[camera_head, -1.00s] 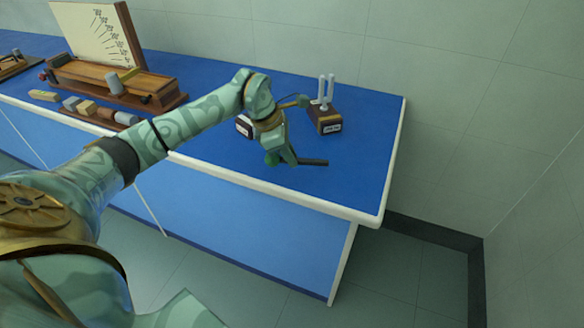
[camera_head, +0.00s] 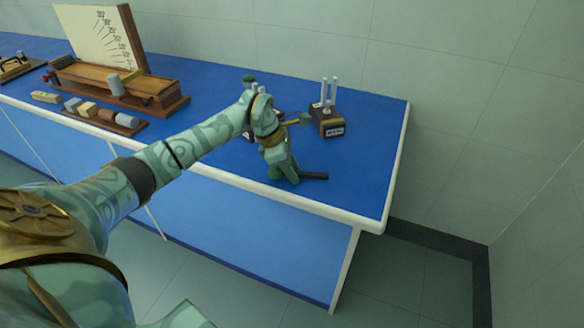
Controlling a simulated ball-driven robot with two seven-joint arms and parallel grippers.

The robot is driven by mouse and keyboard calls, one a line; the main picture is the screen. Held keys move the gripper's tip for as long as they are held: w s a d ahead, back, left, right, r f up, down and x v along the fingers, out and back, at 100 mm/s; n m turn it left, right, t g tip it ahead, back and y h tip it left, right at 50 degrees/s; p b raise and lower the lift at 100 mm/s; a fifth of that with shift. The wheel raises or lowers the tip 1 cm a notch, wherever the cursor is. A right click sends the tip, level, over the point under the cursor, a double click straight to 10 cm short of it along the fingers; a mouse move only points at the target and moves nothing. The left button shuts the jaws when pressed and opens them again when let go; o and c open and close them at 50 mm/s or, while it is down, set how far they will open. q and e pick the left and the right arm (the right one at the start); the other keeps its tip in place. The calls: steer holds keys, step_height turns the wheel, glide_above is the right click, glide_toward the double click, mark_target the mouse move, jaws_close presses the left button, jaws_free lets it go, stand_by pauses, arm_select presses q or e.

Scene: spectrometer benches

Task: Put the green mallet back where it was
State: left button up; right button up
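The green mallet shows in the head view as a green head (camera_head: 274,172) at the left of my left gripper and a dark handle (camera_head: 314,176) sticking out to the right. My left gripper (camera_head: 290,176) points down near the front edge of the blue table and appears shut on the mallet, whose middle the fingers hide. The mallet lies roughly level, at or just above the tabletop; I cannot tell if it touches. My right gripper is not in view.
A tuning fork on a dark labelled box (camera_head: 329,122) stands behind my gripper, with a brownish-headed mallet (camera_head: 298,119) to its left. Another dark box (camera_head: 248,136) is mostly hidden by my arm. A wooden apparatus (camera_head: 115,85) and block tray (camera_head: 104,117) stand left. The table's right end (camera_head: 375,150) is clear.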

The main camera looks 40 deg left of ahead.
arm_select(q)
steer(key=shift+a+r, duration=0.1)
steer(key=shift+r, duration=0.25)
steer(key=p+v, duration=0.2)
steer(key=v, duration=0.9)
steer(key=shift+s+r+p, duration=0.2)
steer(key=shift+r+p, duration=0.05)
steer(key=shift+p, duration=0.05)
